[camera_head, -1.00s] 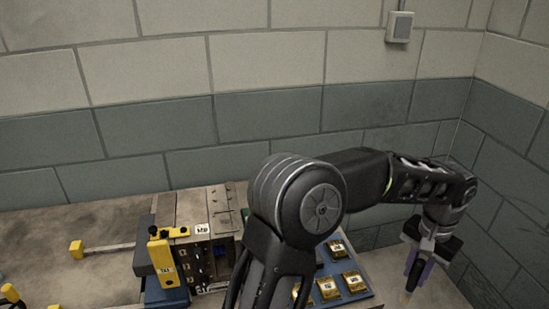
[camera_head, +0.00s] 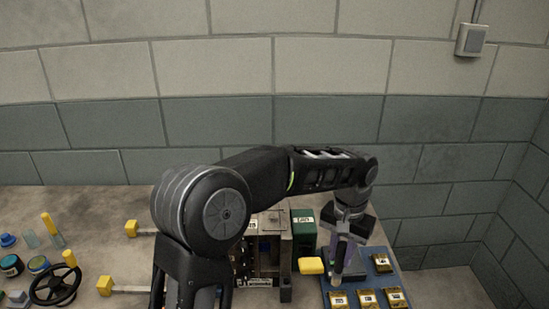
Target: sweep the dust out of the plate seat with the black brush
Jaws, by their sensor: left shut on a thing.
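My left gripper (camera_head: 347,246) is shut on the black brush (camera_head: 338,268), a thin dark stick with a pale tan tip pointing down. The gripper's purple fingers hide most of the brush. It hangs over the near-left part of the blue tray, right of the mould block (camera_head: 287,262). The block is brown-grey with dark openings in its front, and my arm hides its left part. I cannot make out the plate seat or any dust. My right gripper is not in view.
The blue tray (camera_head: 384,279) holds several gold plates (camera_head: 367,298). A green box (camera_head: 303,226) and a yellow piece (camera_head: 311,265) stand by the block. At the left are a black handwheel (camera_head: 55,287), yellow-ended rods (camera_head: 131,228) and small jars (camera_head: 11,265). The right bench end is clear.

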